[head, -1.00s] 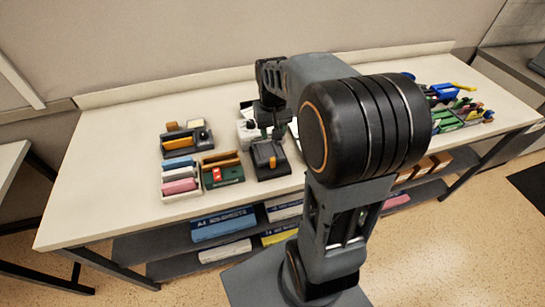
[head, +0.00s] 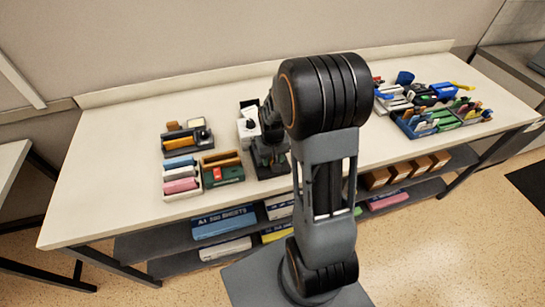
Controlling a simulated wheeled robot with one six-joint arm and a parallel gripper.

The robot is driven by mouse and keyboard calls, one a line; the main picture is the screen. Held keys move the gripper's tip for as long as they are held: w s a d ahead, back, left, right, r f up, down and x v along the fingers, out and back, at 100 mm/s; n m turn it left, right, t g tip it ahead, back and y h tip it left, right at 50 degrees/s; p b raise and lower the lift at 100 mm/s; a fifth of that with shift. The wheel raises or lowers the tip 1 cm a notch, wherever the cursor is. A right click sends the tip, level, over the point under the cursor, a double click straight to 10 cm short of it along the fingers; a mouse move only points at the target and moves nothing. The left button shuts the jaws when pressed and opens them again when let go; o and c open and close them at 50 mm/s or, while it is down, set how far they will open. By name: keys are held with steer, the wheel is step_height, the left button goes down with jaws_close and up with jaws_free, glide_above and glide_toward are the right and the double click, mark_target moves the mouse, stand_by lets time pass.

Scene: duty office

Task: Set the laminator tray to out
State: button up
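My gripper (head: 268,153) is a dark shape in the middle of the head view, pointing down at a dark desktop device (head: 271,172) near the table's front edge. My arm covers part of this area. The fingertips blend into the dark device, so I cannot tell whether they touch it or are open or shut. A small white device (head: 247,131) stands just behind. I cannot tell for sure which of these is the laminator, and no tray position can be made out.
Left of the gripper are a green box (head: 222,172), a white tray (head: 182,193) of coloured blocks and a dark organizer (head: 187,140). Stationery bins (head: 430,122) crowd the right. The table's (head: 105,165) left end is clear. Paper packs (head: 223,223) lie on the shelf below.

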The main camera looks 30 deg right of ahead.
steer(key=shift+c, duration=0.3)
jaws_close()
stand_by(0.3)
